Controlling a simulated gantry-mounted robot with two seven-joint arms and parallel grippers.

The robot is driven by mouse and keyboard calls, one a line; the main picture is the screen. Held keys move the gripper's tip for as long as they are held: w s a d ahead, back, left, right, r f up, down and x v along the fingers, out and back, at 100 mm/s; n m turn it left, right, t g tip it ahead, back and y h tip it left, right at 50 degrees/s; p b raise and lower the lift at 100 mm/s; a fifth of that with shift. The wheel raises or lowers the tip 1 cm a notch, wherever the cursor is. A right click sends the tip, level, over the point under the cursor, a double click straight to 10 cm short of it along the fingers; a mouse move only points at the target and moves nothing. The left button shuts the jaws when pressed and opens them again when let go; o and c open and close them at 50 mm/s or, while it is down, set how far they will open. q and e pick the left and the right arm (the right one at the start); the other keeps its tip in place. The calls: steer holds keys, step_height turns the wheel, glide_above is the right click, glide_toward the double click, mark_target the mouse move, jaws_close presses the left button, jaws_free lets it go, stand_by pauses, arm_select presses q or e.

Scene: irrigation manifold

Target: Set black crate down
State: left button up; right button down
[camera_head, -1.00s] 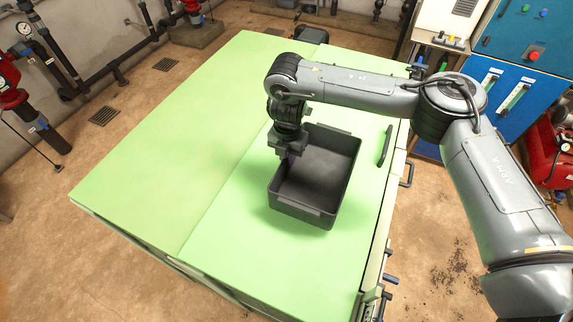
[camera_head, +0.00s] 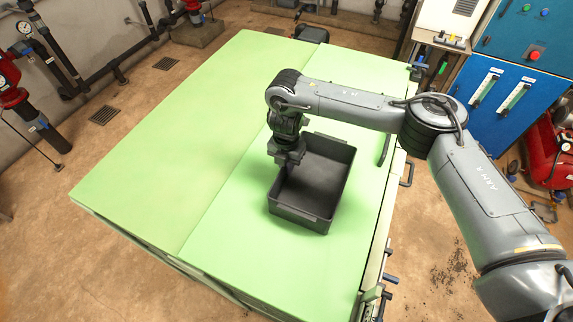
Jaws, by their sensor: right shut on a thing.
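The black crate (camera_head: 302,219) is an open, empty-looking box over the right half of the green table top (camera_head: 180,160). My right gripper (camera_head: 284,166) is shut on the crate's left wall, near its far end. The fingertips are partly hidden against the dark wall. The crate looks level and close to the green surface, with a soft shadow beside it; I cannot tell whether its base touches. My left gripper is not in view.
A dark handle (camera_head: 385,146) stands at the table's right edge. Valves and fittings (camera_head: 388,279) line its near right side. A blue cabinet (camera_head: 505,88) and a red tank (camera_head: 553,160) are at the right. The table's left half is clear.

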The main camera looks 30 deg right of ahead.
steer(key=c, duration=1.2)
jaws_free()
step_height(320, 180, up, 12)
steer(key=shift+r, duration=0.1)
